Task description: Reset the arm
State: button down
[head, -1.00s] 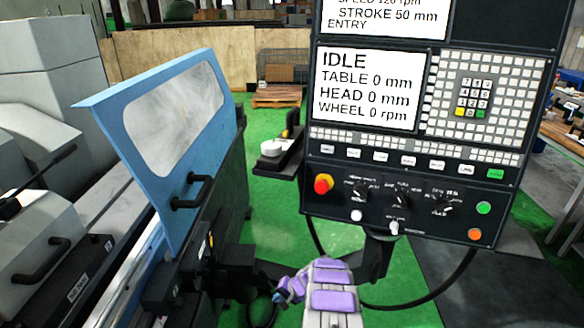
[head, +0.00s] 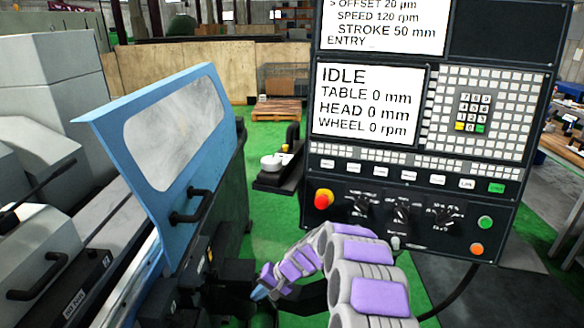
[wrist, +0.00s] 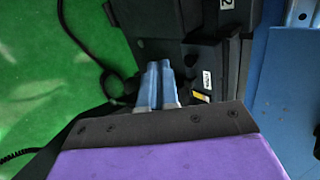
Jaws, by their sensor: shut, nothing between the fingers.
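My arm shows in purple and grey at the bottom middle of the head view, folded low in front of the control panel (head: 330,150). My gripper (head: 258,294) is at its left end, low beside the machine's dark lower side. In the wrist view my gripper (wrist: 158,72) shows two blue fingers close together, shut with nothing between them. The fingers point toward dark machine parts (wrist: 175,30); whether they touch these I cannot tell.
A blue machine door (head: 108,118) with a window and black handle (head: 188,202) stands at left. The panel has a red emergency knob (head: 323,199) and reads IDLE. A black cable (wrist: 85,45) hangs near the gripper. Green floor (head: 262,215) lies open between machine and panel.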

jog(key=s+d+r+n+g+h, duration=0.1)
jog(key=s+d+r, duration=0.2)
jog(key=s+r, duration=0.5)
jog(key=s+d+r+n+g+h, duration=0.1)
jog(key=s+d+r, duration=0.2)
jog(key=s+r, duration=0.6)
jog(key=s+d+r+h, duration=0.2)
jog(key=s+d+h, duration=0.1)
jog(key=s+d, duration=0.6)
jog(key=s+d+r+h, duration=0.2)
jog(key=s+d, duration=0.6)
jog(key=s, duration=1)
jog(key=shift+d+m+h, duration=0.3)
jog(key=shift+d+h, duration=0.1)
jog(key=shift+h, duration=0.3)
